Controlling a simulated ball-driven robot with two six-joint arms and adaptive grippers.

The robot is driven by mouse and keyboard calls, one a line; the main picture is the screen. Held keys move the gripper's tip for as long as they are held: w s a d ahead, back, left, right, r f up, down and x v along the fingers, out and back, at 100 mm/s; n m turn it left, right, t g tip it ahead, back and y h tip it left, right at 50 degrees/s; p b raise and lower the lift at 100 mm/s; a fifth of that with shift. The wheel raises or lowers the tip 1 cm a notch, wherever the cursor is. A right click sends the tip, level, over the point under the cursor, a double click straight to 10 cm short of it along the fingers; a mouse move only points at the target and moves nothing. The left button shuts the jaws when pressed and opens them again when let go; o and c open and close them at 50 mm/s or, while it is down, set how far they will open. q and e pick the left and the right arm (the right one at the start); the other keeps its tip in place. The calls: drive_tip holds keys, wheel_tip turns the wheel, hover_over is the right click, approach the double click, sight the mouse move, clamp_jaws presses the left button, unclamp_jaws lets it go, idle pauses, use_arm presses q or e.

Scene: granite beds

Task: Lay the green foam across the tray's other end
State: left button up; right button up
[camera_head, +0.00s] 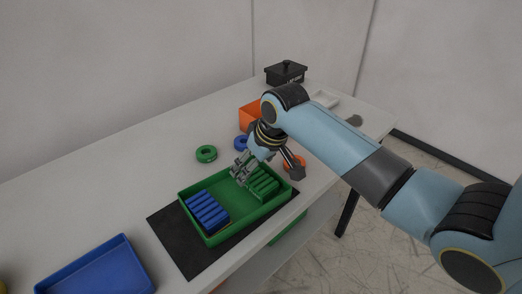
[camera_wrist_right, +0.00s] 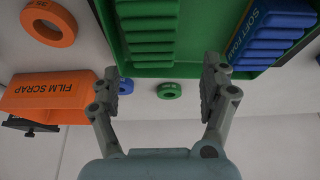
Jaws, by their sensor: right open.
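The green foam (camera_head: 262,183), a ribbed block, lies in the right end of the green tray (camera_head: 216,239). It also shows in the wrist view (camera_wrist_right: 152,28) at the top. The ribbed blue foam (camera_head: 206,210) lies across the tray's left end; the wrist view shows it too (camera_wrist_right: 268,40), with lettering on its side. My right gripper (camera_head: 240,172) is at the tray's back edge, beside the green foam. In the wrist view its two fingers (camera_wrist_right: 161,78) are spread, with nothing between the tips. My left gripper is not in view.
The tray stands on a black mat (camera_head: 179,246). A blue tray (camera_head: 97,268) lies front left. Green (camera_head: 206,154), blue (camera_head: 241,143) and orange (camera_wrist_right: 48,22) rings lie behind and beside. An orange FILM SCRAP bin (camera_wrist_right: 55,98) and black lidded box (camera_head: 286,73) stand further back.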

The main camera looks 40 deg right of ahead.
sight(263, 186)
drive_tip(key=v, duration=0.7)
drive_tip(key=shift+r, duration=0.2)
drive_tip(key=shift+s, duration=0.1)
drive_tip(key=s+a+r+h, duration=0.1)
drive_tip(key=s+a, duration=0.1)
drive_tip(key=s, duration=0.9)
drive_tip(key=s+a+r, duration=0.2)
drive_tip(key=s, duration=0.8)
drive_tip(key=s+d+f+g+b, duration=0.15)
drive_tip(key=f+b, duration=0.35)
drive_tip(key=f, duration=1.5)
drive_tip(key=s+d+f+g+b, duration=0.15)
drive_tip(key=f+b, duration=0.45)
drive_tip(key=f, duration=1.4)
drive_tip(key=s+f+b, duration=0.7)
drive_tip(key=s+f, duration=1.1)
drive_tip(key=f, duration=0.2)
drive_tip(key=shift+d+f+g, duration=0.3)
drive_tip(key=shift+d+f, duration=0.1)
